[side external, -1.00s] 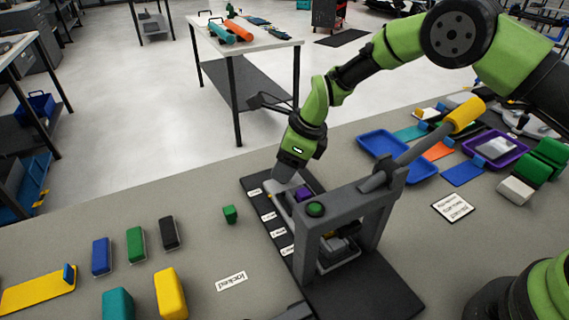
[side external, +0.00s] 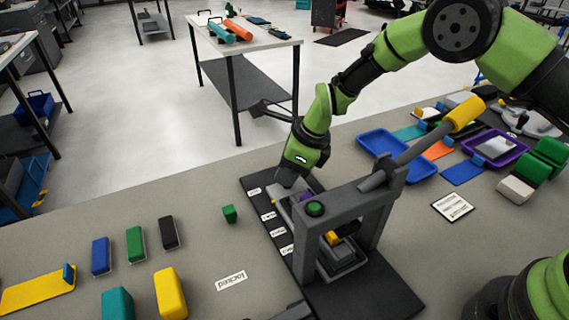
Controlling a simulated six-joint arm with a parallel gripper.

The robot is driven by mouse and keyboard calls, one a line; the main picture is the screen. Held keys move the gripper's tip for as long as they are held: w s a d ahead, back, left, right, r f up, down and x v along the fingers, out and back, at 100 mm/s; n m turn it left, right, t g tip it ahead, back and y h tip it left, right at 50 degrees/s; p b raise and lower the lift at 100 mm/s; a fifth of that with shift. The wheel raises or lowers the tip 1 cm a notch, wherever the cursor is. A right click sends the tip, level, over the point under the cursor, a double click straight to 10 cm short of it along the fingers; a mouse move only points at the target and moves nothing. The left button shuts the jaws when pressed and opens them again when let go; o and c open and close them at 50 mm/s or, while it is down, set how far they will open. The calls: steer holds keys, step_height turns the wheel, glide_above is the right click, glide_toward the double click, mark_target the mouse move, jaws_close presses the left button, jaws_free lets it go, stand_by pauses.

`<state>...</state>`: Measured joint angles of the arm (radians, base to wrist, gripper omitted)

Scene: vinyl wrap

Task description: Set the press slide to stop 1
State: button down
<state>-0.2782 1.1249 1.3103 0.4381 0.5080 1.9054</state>
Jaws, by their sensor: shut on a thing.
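The grey press (side external: 372,225) stands on a dark base plate (side external: 375,295), with a yellow-tipped lever (side external: 464,115) and a green button (side external: 315,209). Several white labels run along the base's left edge, the rearmost label (side external: 254,191) near my gripper; their text is too small to read. A grey slide part (side external: 343,258) with a yellow piece (side external: 333,238) shows inside the press frame. My gripper (side external: 291,185) reaches down behind the press and is shut on a purple piece (side external: 306,194), mostly hidden by the jaws and the frame.
A small green cube (side external: 229,214) and a "locked" card (side external: 231,281) lie left of the base. Coloured blocks and a yellow plate (side external: 38,290) are further left. A blue tray (side external: 385,143), a purple tray (side external: 515,148) and a printed card (side external: 453,206) lie to the right.

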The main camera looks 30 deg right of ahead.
steer(key=shift+s, duration=0.95)
steer(key=c, duration=0.9)
jaws_free()
steer(key=v, duration=1)
